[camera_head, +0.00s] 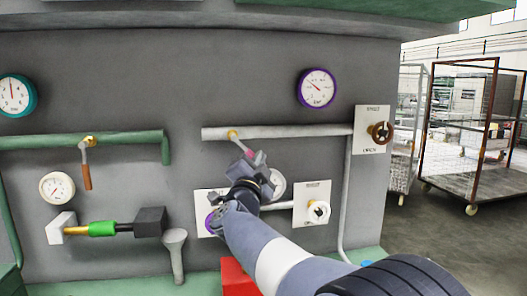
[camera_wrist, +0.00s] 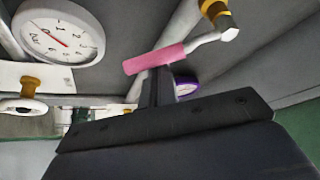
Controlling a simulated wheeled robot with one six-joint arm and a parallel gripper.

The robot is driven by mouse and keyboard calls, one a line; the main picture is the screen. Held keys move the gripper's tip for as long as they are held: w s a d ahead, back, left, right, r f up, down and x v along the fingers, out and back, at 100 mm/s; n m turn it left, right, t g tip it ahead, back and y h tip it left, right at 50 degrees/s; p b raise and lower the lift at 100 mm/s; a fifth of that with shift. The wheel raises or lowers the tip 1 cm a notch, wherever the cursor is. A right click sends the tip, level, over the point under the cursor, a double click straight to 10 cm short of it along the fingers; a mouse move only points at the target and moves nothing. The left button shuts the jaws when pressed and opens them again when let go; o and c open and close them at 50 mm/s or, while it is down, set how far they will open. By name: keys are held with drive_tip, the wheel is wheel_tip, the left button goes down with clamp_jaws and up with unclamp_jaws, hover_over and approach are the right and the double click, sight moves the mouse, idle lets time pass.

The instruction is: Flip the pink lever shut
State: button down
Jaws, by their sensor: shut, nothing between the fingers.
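The pink lever (camera_wrist: 153,58) shows clearly in the wrist view, with a pale metal shank running to a yellow valve fitting (camera_wrist: 214,10). In the head view the yellow fitting (camera_head: 233,134) sits on a pale horizontal pipe (camera_head: 290,132), and the lever slants down and right from it. Its pink end there is mostly hidden by my gripper (camera_head: 247,160). My gripper is shut and empty. In the wrist view its fingers (camera_wrist: 159,82) reach up to the pink grip and overlap it; I cannot tell whether they touch.
A white gauge (camera_head: 277,184) is close behind my wrist. An orange lever (camera_head: 86,177) hangs from the green pipe at left. A red box (camera_head: 238,278) stands below my arm.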

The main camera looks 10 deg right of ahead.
drive_tip(key=a+m+g+p, duration=0.1)
drive_tip(key=m, duration=0.1)
drive_tip(key=a+f+m+g+p, duration=0.1)
drive_tip(key=a+m+p, duration=0.1)
drive_tip(key=m, duration=0.1)
drive_tip(key=a+f+m+g+p, duration=0.1)
drive_tip(key=a+m, duration=0.1)
drive_tip(key=shift+f+m+g+p, duration=0.2)
drive_tip(key=shift+m+g+p, duration=0.1)
drive_tip(key=shift+g+p, duration=0.1)
idle(0.3)
drive_tip(key=s+a+b, duration=0.1)
drive_tip(key=s, duration=0.8)
drive_tip(key=shift+s+a, duration=0.15)
drive_tip(key=shift+s, duration=0.1)
drive_tip(key=shift+w, duration=0.1)
idle(0.4)
